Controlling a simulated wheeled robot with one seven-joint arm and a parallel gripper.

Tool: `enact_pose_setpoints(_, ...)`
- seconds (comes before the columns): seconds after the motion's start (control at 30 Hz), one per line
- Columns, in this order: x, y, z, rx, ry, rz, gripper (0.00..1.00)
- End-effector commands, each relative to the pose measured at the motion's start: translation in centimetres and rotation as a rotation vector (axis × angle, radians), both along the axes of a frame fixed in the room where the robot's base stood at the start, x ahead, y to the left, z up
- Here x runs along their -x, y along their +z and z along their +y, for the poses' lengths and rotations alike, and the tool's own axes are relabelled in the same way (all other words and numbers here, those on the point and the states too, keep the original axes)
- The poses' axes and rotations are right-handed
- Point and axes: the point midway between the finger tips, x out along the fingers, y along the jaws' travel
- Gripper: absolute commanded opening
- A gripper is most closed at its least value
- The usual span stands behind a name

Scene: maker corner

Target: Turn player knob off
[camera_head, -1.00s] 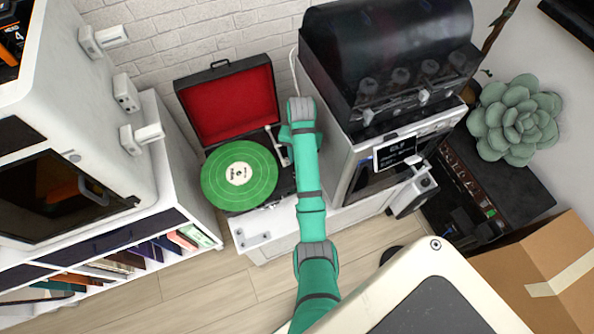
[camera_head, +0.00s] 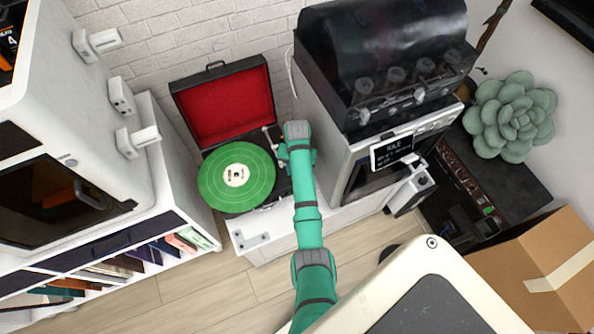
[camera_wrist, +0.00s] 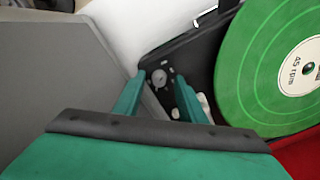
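The record player (camera_head: 218,100) is an open black case with a red-lined lid and a green record (camera_head: 237,177) on it. In the wrist view the player's black deck (camera_wrist: 170,60) shows a small round grey knob (camera_wrist: 159,77) beside the record. My gripper (camera_wrist: 158,84) is open, with its two teal fingers apart. The knob shows between the fingertips; I cannot tell whether they touch it. In the head view my arm covers the right side of the player and hides the knob and fingertips.
A white cabinet with a dark-topped machine (camera_head: 385,75) stands close to the right of the player. A large white machine (camera_head: 60,90) and a bookshelf (camera_head: 170,215) stand to the left. A brick wall (camera_head: 170,40) is behind. The floor in front is clear.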

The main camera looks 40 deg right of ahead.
Motion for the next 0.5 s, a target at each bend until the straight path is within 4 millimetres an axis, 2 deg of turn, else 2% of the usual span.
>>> enact_pose_setpoints(0.03, 0.02, 0.02, -0.04, 0.0, -0.001, 0.0, 0.32)
enact_pose_setpoints(0.17, 0.03, 0.03, -0.07, 0.0, -0.001, 0.0, 0.01)
enact_pose_setpoints(0.37, 0.01, 0.05, -0.06, 0.0, 0.013, 0.0, 0.0)
enact_pose_setpoints(0.5, -0.02, 0.05, -0.01, 0.001, 0.099, -0.001, 0.0)
